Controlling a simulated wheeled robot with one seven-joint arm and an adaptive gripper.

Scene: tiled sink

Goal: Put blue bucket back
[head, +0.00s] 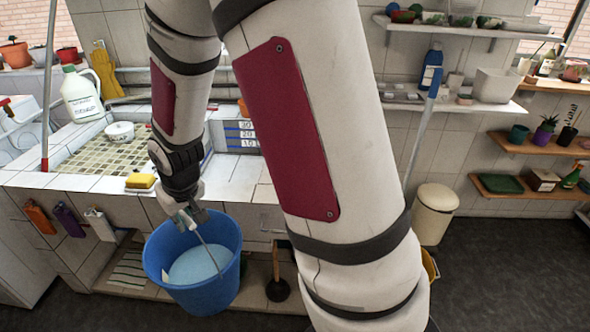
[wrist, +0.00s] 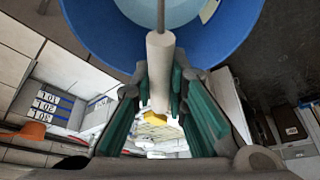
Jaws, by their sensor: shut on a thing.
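The blue bucket (head: 225,285) hangs or stands in front of the tiled sink counter, upright or nearly so; I cannot tell whether it touches anything below. Its pale inside and thin wire handle show in the head view. My gripper (head: 188,216) is above the bucket's rim, shut on the handle's white grip. In the wrist view, the white grip (wrist: 159,75) lies between the green-padded fingers of my gripper (wrist: 163,100), and the blue bucket (wrist: 90,30) fills the top. Part of the bucket's far rim is hidden by my gripper.
A low shelf (head: 262,298) under the counter holds a plunger (head: 278,275). Bottles (head: 68,222) hang on the counter front. A yellow sponge (head: 141,181) lies on the counter edge. A cream bin (head: 434,213) stands at right. Dark floor (head: 500,270) is open at right.

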